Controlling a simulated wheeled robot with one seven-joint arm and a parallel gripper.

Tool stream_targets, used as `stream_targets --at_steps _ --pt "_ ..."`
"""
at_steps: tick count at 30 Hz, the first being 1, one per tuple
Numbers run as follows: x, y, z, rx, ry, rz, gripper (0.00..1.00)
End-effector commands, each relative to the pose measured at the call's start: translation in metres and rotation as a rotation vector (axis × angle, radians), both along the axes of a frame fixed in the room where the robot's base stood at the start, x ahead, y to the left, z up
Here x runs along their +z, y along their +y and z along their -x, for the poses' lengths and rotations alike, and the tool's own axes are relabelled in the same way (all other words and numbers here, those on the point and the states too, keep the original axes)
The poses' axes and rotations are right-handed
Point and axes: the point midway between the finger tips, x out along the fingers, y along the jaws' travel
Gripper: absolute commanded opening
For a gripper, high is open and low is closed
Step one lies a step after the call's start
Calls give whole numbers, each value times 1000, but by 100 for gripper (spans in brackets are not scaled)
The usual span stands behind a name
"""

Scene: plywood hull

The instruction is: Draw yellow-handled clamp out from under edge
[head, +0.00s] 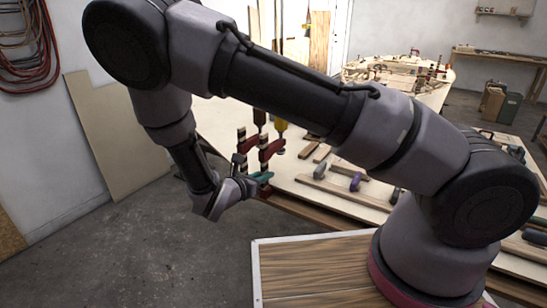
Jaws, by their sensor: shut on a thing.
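The yellow-handled clamp (281,127) is at the near left edge of the large pale table, in the head view. Its yellow handle stands upright above red jaw parts. My gripper (252,184) is low at the table's edge, just left of and below the handle. It is shut on the clamp's lower part; the exact contact is small and partly hidden. A teal piece (263,178) shows at the fingertips; I cannot tell what it belongs to. A second clamp with a dark red handle (259,117) stands close to the left of the yellow handle.
The pale table (225,122) carries several wooden bars and clamps (353,182) to the right. My arm crosses in front of it and hides part of it. A leaning board (115,140) stands at the left wall. The grey floor (130,240) on the left is clear.

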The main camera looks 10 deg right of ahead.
Motion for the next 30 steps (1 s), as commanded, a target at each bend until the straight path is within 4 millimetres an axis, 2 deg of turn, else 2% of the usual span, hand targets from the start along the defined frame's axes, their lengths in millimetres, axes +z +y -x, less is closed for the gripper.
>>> stream_targets --at_steps 13,30 --pt "1 2 2 0 -1 0 0" --pt "2 18 23 1 -2 0 0"
